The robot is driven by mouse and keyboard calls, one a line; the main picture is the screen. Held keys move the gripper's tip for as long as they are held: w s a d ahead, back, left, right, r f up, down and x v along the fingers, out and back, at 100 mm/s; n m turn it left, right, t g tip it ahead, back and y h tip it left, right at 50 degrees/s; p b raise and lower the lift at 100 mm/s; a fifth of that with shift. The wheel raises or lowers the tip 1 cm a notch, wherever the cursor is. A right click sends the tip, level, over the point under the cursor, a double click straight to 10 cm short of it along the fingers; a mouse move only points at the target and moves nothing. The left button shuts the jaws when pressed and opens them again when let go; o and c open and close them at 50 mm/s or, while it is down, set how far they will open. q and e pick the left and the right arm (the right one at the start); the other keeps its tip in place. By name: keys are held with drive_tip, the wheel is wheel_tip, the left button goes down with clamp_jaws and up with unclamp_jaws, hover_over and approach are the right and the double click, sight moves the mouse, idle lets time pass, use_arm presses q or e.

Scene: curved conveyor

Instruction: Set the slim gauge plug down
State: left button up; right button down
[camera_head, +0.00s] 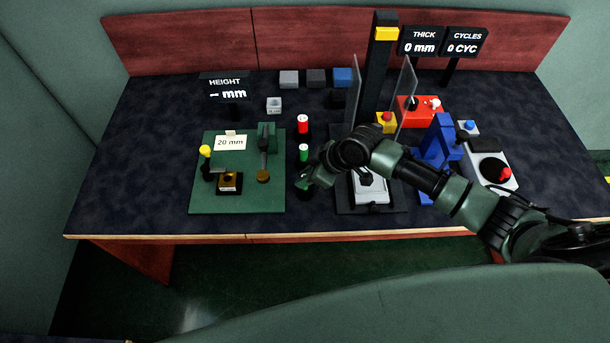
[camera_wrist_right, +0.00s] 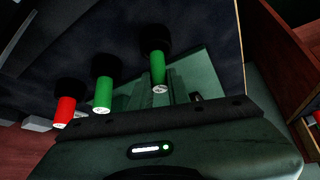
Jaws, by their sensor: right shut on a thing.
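My right gripper (camera_head: 306,184) reaches the near end of a row of plugs, left of the dark press. It is shut on a green plug (camera_wrist_right: 158,72), which I take to be the slim gauge plug. In the head view the gripper mostly hides this plug. In the right wrist view it shows with a dark base or holder at one end; I cannot tell whether it is seated or just clear. A second green plug (camera_head: 303,151) and a red plug (camera_head: 303,122) stand behind it in dark holders. My left gripper is not in view.
Left of the gripper is a green board (camera_head: 235,198) with a "20 mm" card (camera_head: 230,142), a yellow-knobbed lever (camera_head: 205,151) and a small dark block (camera_head: 229,183). Clear panels (camera_head: 352,85) stand by the press column (camera_head: 378,75).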

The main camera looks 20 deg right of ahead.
drive_tip(key=c, duration=1.3)
unclamp_jaws()
drive_tip(key=shift+f, duration=0.15)
drive_tip(key=shift+c, duration=0.2)
drive_tip(key=v, duration=1.2)
drive_tip(key=shift+b, duration=0.45)
